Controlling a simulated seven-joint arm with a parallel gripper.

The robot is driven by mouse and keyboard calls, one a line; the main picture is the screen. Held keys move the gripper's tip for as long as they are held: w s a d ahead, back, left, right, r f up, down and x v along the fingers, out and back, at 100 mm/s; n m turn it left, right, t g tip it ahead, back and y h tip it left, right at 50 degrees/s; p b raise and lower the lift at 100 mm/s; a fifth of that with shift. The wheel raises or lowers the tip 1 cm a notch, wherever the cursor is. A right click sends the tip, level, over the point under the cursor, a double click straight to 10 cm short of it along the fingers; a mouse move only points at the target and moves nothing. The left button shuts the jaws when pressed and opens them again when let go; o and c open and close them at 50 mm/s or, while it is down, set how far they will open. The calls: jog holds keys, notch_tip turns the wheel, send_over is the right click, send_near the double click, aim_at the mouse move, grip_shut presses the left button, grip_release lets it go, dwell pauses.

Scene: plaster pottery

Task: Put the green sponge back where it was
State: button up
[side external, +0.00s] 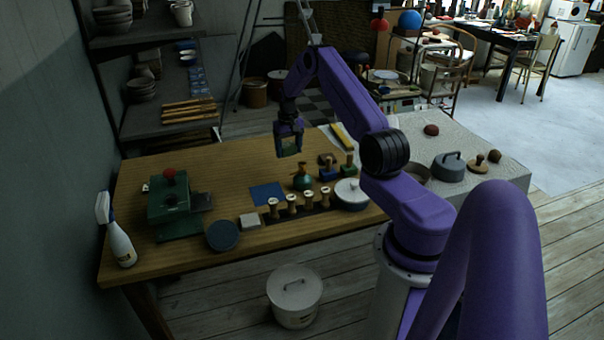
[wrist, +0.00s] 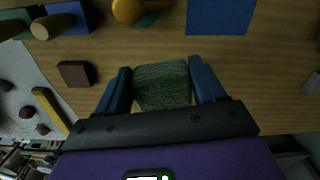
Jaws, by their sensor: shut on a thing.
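My gripper (side external: 289,150) is over the far part of the wooden table (side external: 230,172), pointing down. It is shut on the green sponge (wrist: 162,86), which is gripped between the two dark blue fingers in the wrist view. In the side view the sponge is a small dark green patch between the fingers, and it looks held above the table. Its exact height is hard to tell.
A blue square (side external: 267,193) lies flat on the table. A green press (side external: 172,208) and spray bottle (side external: 118,240) are left. Bare wood lies left of my gripper.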

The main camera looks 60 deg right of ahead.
jog(key=shift+m, duration=0.9)
jog(key=s+d+f, duration=0.2)
jog(key=d+f, duration=0.1)
jog(key=s+d+f, duration=0.1)
jog(key=f, duration=0.1)
jog(key=shift+s+d+f, duration=0.2)
jog(key=shift+s+d, duration=0.2)
jog(key=shift+f, duration=2.1)
jog(key=shift+f, duration=0.15)
jog(key=o, duration=0.9)
jog(key=shift+o, duration=0.2)
